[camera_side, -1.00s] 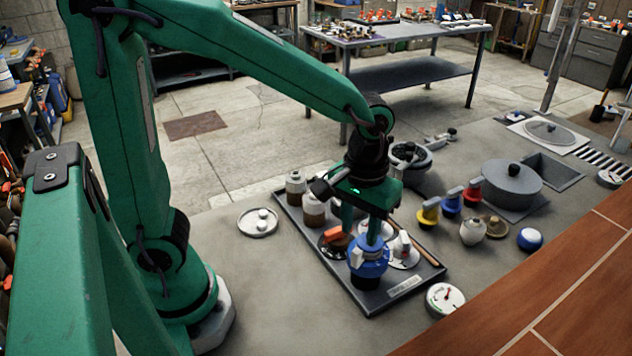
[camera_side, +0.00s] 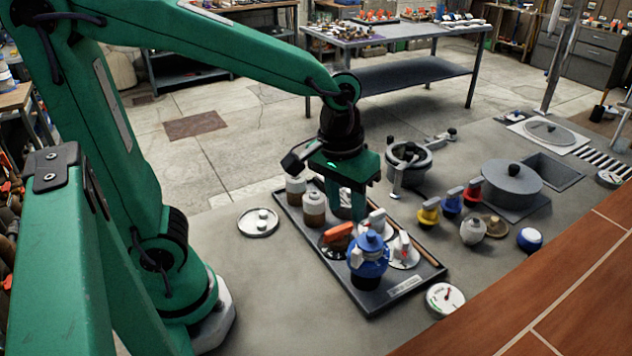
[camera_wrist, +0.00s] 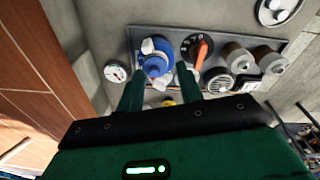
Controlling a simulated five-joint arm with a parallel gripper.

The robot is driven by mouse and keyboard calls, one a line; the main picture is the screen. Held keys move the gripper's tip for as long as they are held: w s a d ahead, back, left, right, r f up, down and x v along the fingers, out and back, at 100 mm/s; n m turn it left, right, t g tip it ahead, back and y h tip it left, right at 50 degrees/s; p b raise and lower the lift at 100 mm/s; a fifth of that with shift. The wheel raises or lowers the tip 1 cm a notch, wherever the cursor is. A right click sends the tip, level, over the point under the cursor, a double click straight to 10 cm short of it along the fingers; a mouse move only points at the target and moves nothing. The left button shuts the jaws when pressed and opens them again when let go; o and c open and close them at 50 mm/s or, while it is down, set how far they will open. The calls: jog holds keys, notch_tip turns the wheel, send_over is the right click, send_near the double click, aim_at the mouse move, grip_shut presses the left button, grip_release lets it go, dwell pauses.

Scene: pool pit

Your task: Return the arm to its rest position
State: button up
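My gripper (camera_side: 345,212) is up in the air over the dark tray (camera_side: 434,272), behind the blue valve piece in the side view. Its two fingers are apart. In the wrist view the gripper (camera_wrist: 158,82) has nothing held between its fingers. The blue valve piece (camera_side: 369,262) stands upright near the tray's front end, apart from the fingers. It also shows in the wrist view (camera_wrist: 156,65), beyond the fingertips. My arm is raised and stretched out over the bench.
The tray also holds brown jars (camera_side: 314,208) and an orange-handled piece (camera_side: 337,236). A round gauge (camera_side: 444,298) lies at the tray's front corner. A lidded grey pot (camera_side: 512,186) and small coloured valves (camera_side: 428,211) stand to the right. The bench left of the tray is mostly clear.

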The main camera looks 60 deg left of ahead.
jog(key=s+a+r+m+t, duration=0.3)
jog(key=s+a, duration=0.3)
jog(key=a, duration=0.2)
jog(key=shift+s+r+t, duration=0.4)
jog(key=shift+r+t, duration=0.3)
